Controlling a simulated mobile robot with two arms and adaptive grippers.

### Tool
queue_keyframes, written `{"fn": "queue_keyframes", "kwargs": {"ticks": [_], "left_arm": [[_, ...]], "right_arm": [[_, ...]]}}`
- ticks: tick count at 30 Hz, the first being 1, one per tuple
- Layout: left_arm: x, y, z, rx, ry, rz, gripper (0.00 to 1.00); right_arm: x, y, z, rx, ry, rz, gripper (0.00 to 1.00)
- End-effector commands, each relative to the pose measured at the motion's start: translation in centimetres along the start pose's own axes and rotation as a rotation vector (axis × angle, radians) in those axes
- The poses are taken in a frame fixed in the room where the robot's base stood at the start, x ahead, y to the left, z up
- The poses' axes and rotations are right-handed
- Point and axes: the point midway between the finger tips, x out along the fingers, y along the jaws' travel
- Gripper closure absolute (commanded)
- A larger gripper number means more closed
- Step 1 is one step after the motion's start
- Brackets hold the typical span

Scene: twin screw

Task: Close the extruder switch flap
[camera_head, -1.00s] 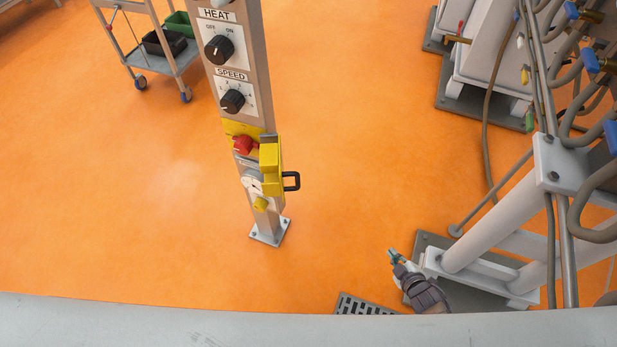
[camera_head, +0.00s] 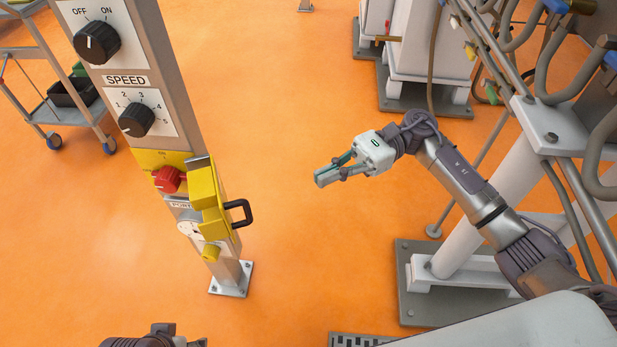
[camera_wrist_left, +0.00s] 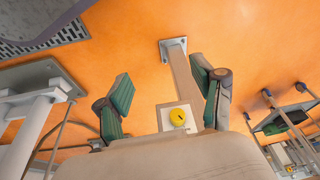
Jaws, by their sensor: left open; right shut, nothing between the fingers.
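The yellow switch flap (camera_head: 205,200) with its black handle (camera_head: 238,214) stands swung out to the right of the grey post, leaving the red rotary switch (camera_head: 169,179) uncovered on its yellow plate. My right gripper (camera_head: 327,176) is shut and empty, to the right of the handle and apart from it. In the head view only a dark part of my left arm shows at the bottom edge. The flap cannot be made out in the wrist view.
The post carries black dials (camera_head: 136,121) above the switch and a foot plate (camera_head: 231,279) on the orange floor. A trolley (camera_head: 55,100) stands at the left. Machine frames and hoses (camera_head: 570,140) crowd the right. The floor between post and frame is clear.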

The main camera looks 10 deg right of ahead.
Motion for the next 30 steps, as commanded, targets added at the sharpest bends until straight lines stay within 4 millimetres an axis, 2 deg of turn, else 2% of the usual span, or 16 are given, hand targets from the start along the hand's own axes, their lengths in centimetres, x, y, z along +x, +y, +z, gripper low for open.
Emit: {"fn": "queue_keyframes", "kwargs": {"ticks": [9, 15, 21, 30], "left_arm": [[2.8, 0.1, 0.2, 0.002, -0.015, 0.003, 0.32], [4.2, 0.2, 0.4, 0.003, -0.021, 0.005, 0.32], [5.0, 0.2, 0.5, 0.003, -0.023, 0.005, 0.32], [5.1, 0.3, 0.5, 0.003, -0.023, 0.005, 0.32]], "right_arm": [[6.9, 0.0, 0.2, 0.003, -0.005, 0.002, 1.0], [10.2, 0.0, 0.2, 0.003, -0.006, 0.0, 1.0], [11.8, -0.1, 0.1, 0.005, -0.005, -0.002, 1.0], [12.0, -0.1, 0.1, 0.005, -0.004, -0.004, 1.0]]}}
